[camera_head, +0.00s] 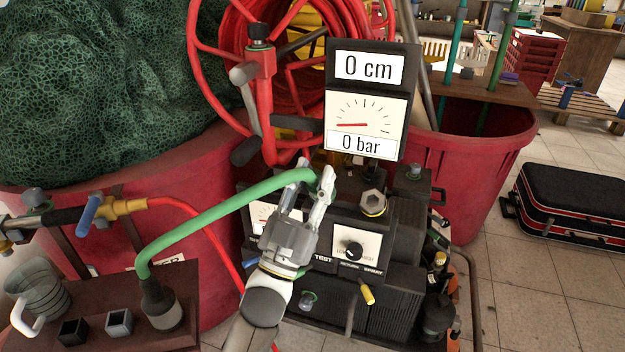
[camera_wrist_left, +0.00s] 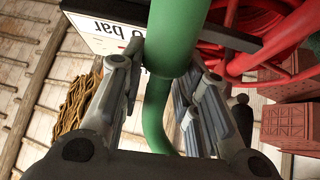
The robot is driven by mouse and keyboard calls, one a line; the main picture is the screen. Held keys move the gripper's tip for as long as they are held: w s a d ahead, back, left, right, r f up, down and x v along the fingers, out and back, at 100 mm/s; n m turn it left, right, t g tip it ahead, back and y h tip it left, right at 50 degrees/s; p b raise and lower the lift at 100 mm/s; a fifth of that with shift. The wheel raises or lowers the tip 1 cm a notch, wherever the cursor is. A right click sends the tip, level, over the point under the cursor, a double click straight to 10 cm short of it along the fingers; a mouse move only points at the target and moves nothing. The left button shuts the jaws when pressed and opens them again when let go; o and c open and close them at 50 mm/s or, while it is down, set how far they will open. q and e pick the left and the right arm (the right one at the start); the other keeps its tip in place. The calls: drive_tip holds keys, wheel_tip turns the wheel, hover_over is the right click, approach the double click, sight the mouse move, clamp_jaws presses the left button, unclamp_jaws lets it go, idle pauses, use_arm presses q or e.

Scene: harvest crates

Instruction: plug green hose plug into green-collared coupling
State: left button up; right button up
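The green hose (camera_head: 215,212) rises from a dark-sleeved fitting on a brown stand at the lower left and arches right to my left gripper (camera_head: 314,185). The fingers are closed around the green hose plug at the hose's end, in front of the black machine. In the left wrist view, the wide green plug (camera_wrist_left: 176,38) lies between the fingertips of the left gripper (camera_wrist_left: 165,62). The plug's tip is hidden or too small to make out. My right gripper is not in view.
A black gauge panel (camera_head: 369,72) reading 0 cm and 0 bar stands above the machine. A red hose reel (camera_head: 259,95) is behind it. Large red tubs (camera_head: 466,160) flank the machine. A grey jug (camera_head: 40,290) and small cups stand at the lower left.

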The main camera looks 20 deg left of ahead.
use_arm(q)
drive_tip(key=o, duration=0.4)
drive_tip(key=v, duration=1.2)
idle(0.4)
